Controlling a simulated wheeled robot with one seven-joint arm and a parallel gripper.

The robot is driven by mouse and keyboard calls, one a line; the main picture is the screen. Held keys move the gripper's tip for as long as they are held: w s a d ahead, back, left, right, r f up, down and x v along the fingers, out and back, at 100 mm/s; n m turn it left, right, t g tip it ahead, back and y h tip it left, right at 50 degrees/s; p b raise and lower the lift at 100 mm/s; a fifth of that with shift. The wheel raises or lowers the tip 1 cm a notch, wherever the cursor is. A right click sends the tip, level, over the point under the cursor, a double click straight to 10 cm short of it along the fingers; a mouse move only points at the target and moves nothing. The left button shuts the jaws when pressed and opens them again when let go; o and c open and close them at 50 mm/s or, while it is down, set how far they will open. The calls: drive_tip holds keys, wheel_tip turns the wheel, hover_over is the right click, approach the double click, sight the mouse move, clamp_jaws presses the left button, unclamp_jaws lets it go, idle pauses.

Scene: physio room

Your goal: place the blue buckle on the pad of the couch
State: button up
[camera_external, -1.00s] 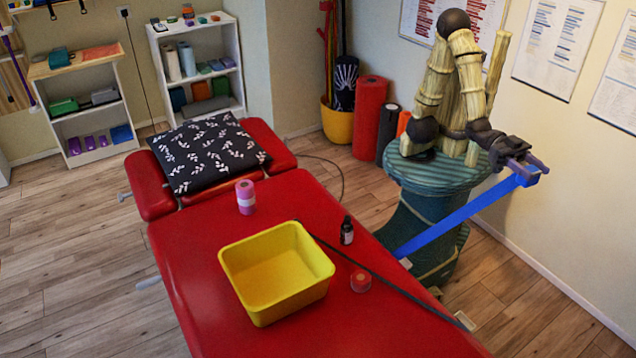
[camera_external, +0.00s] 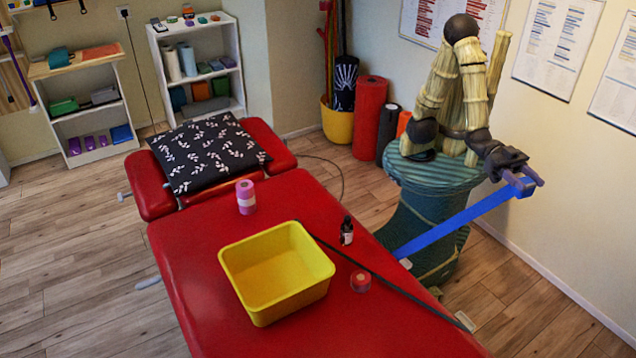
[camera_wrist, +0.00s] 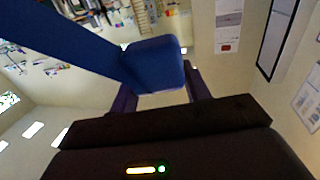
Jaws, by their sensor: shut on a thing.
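My gripper (camera_external: 531,178) is at the right in the external view, beyond the couch's right side and beside my base. It is shut on the blue buckle (camera_external: 521,187), which sits between the fingers at the end of a blue strap (camera_external: 460,222). The strap slopes down left toward the couch's right edge, where its lower end is hidden. In the wrist view the buckle (camera_wrist: 155,64) is a blue block at the fingertips, with the strap running to the upper left. The couch has a red pad (camera_external: 190,262).
On the pad stand a yellow bin (camera_external: 246,293), a purple and white roll (camera_external: 246,197), a dark bottle (camera_external: 347,231) and a red tape roll (camera_external: 361,281). A black strap (camera_external: 400,290) crosses its right side. A patterned pillow (camera_external: 207,153) lies at the head end.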

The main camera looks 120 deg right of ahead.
drive_tip(key=w+d+f+m+t+h, duration=0.35)
drive_tip(key=w+f+t, duration=0.2)
drive_tip(key=f, duration=0.45)
drive_tip(key=w+d+f+m+t+h, duration=0.2)
drive_tip(key=w+f+m+t+h, duration=0.3)
drive_tip(key=f, duration=0.4)
drive_tip(key=w+d+f+m+t+h, duration=0.1)
drive_tip(key=w+d+f+m+h, duration=0.2)
drive_tip(key=d, duration=0.5)
drive_tip(key=w+d+f+m+t+h, duration=0.2)
drive_tip(key=w+d+f+m+h, duration=0.1)
drive_tip(key=d+f+h, duration=0.3)
drive_tip(key=shift+d, duration=0.9)
drive_tip(key=shift+m, duration=0.25)
drive_tip(key=shift+f+b, duration=0.4)
drive_tip(key=shift+f, duration=2.1)
drive_tip(key=shift+f, duration=2.3)
